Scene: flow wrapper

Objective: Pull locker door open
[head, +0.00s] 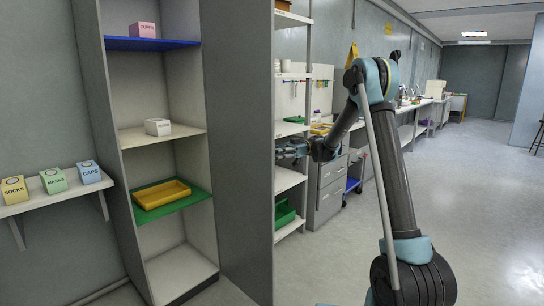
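The tall grey locker (111,150) stands at the left with its inside in full view. Its grey door (238,150) stands swung out to the right of the compartments, its free edge toward the middle of the picture. My gripper (284,151) is just right of that edge, at about mid-height, pointing left. The door edge partly hides the fingertips, so I cannot tell whether they touch the door or how far apart they are. No handle is visible on the side of the door facing me.
Locker shelves hold a pink CUFFS box (145,30), a white box (158,127) and a yellow tray (161,194). A wall shelf (50,194) with labelled boxes is at left. Shelving and grey drawers (331,186) stand behind my gripper. Open floor (480,190) lies right.

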